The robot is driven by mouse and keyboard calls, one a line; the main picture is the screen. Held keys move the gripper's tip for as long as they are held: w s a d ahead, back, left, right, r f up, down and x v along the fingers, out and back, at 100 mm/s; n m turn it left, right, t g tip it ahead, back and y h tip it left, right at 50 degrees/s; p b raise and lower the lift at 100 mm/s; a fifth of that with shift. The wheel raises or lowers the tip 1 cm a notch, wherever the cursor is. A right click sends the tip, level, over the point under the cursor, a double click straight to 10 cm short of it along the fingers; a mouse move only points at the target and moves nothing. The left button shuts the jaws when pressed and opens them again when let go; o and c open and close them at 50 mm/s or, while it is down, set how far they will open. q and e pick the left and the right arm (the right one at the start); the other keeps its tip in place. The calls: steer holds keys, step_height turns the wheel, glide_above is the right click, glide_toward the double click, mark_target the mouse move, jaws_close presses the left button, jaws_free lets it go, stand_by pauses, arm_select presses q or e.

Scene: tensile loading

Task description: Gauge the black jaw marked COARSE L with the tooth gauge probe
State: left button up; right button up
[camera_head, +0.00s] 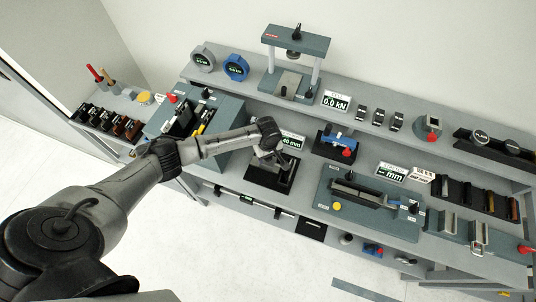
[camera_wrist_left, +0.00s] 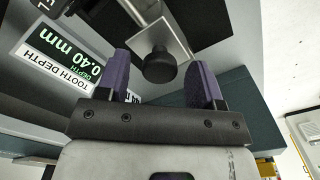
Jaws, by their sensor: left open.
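My left gripper (camera_head: 268,163) is over a black square base (camera_head: 286,187) on the front of the bench. In the left wrist view its two purple-grey fingers (camera_wrist_left: 162,78) stand apart. A round black knob (camera_wrist_left: 158,66) on a metal stem shows between them, with a gap on both sides; it looks like the gauge probe. A light metal plate (camera_wrist_left: 172,40) is behind the knob. The tooth depth display (camera_wrist_left: 70,52) reads 0.40 mm; it also shows in the head view (camera_head: 292,140). I cannot make out the COARSE L mark on any jaw. My right gripper is not in view.
A press frame (camera_head: 296,45) stands on the rear shelf beside a 0.0 kN display (camera_head: 335,102). A blue-grey fixture (camera_head: 370,203) lies to the right of the base. A rack of dark blocks (camera_head: 105,122) is at the far left. A black tray (camera_head: 478,195) of pieces is at the right.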

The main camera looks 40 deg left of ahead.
arm_select(q)
jaws_close()
steer(key=shift+a+r, duration=0.1)
steer(key=shift+r, duration=0.05)
steer(key=a+p, duration=0.1)
steer(key=s+a+p, duration=0.1)
steer(key=a+p, duration=0.1)
steer(key=shift+s, duration=0.15)
steer(key=shift+a, duration=0.25)
jaws_free()
steer(key=shift+s+a, duration=0.15)
